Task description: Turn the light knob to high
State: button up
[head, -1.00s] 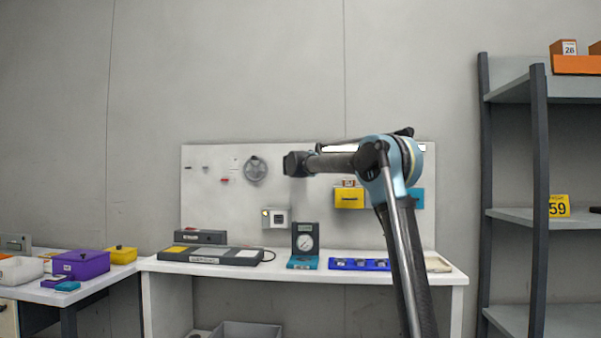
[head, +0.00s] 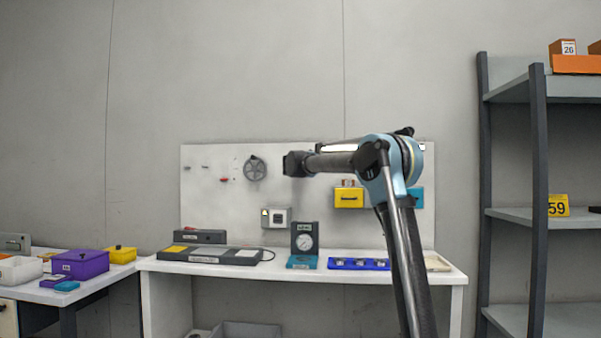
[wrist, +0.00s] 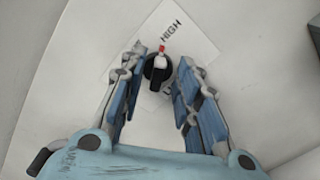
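The light knob (wrist: 157,71) is black with a white and red pointer, on a white label plate in the wrist view. The red tip points up toward the printed word HIGH (wrist: 171,31). A second word below the knob is mostly hidden. My gripper (wrist: 160,62) has one blue-padded finger on each side of the knob. The fingers are spread, with narrow gaps seeming to show between them and the knob. In the head view my arm reaches toward the white board (head: 215,200); the gripper and knob cannot be made out there.
Below the board, the white bench (head: 190,268) holds a dark flat device (head: 210,255), a gauge (head: 304,240) and a blue tray (head: 358,264). A yellow box (head: 348,197) hangs on the board near my arm. A shelf rack (head: 540,180) stands at the right.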

jog(key=s, duration=1.1)
jog(key=shift+s+a, duration=0.15)
jog(key=shift+s, duration=0.2)
jog(key=s+d+f+m+g+h, duration=0.25)
jog(key=s+d+f+m, duration=0.35)
jog(key=d, duration=0.6)
jog(key=s+d+f+m+g+h, duration=0.2)
jog(key=s+d+f+m+g, duration=0.15)
jog(key=s+d+f, duration=0.7)
jog(key=s+d+f+m+g, duration=0.3)
jog(key=s+d+f+m, duration=0.2)
jog(key=s+d+f, duration=0.3)
jog(key=s+d+f+m+g+y, duration=0.1)
jog(key=s+f+m+g+y, duration=0.4)
jog(key=s+f, duration=2.4)
jog(key=s+m+g, duration=0.1)
jog(key=s+m, duration=0.1)
jog(key=m, duration=0.1)
jog(key=shift+d+m+g, duration=0.15)
jog(key=shift+m+g, duration=0.2)
jog(key=shift+g, duration=0.05)
jog(key=shift+f, duration=0.1)
